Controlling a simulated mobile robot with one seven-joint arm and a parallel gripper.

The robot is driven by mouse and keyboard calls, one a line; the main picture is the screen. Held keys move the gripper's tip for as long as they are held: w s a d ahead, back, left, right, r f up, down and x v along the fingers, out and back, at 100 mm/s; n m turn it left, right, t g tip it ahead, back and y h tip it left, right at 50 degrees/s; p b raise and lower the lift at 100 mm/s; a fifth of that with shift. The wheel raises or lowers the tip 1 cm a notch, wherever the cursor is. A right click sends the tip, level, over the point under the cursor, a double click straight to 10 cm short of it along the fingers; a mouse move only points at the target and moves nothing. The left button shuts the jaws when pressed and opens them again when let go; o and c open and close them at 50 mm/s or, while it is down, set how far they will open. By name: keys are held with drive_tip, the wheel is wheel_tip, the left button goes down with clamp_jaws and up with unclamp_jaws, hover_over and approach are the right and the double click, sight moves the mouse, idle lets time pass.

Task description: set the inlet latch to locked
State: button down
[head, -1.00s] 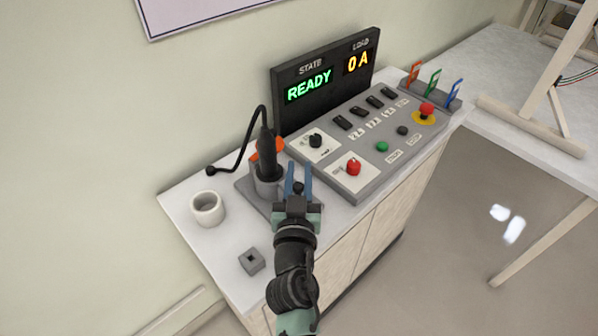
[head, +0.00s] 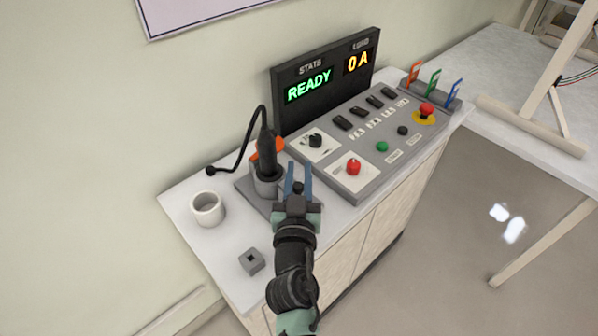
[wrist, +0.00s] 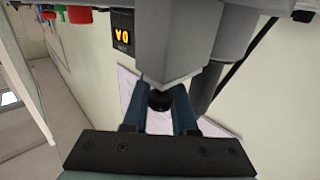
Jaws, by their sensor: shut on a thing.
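The inlet (head: 267,186) is a grey round socket on a grey plate at the left of the console. A black plug (head: 266,150) with a cable stands upright in it, and an orange part (head: 258,151) shows behind the plug. My gripper (head: 298,168) is just right of the inlet, its blue fingers shut on a dark round knob (head: 298,187), which appears to be the inlet latch's handle. The knob also shows between the fingers in the wrist view (wrist: 160,101), below a grey block (wrist: 175,45). The latch's arm and any lock marking are hidden.
The console (head: 372,140) beside the inlet carries a red knob (head: 353,167), a black knob (head: 315,140), switches and buttons. The display (head: 325,80) reads READY and 0 A. A white cup (head: 207,209) and a grey block (head: 252,261) stand at the left of the worktop.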

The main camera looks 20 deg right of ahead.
drive_tip(key=shift+w+a+b, duration=0.25)
drive_tip(key=shift+w+b, duration=0.35)
drive_tip(key=shift+w, duration=0.05)
drive_tip(key=shift+w+a+b, duration=0.25)
drive_tip(key=shift+w+b, duration=0.3)
drive_tip(key=shift+w, duration=0.05)
drive_tip(key=shift+r, duration=0.1)
drive_tip(key=c, duration=0.7)
unclamp_jaws()
drive_tip(key=shift+a, duration=0.1)
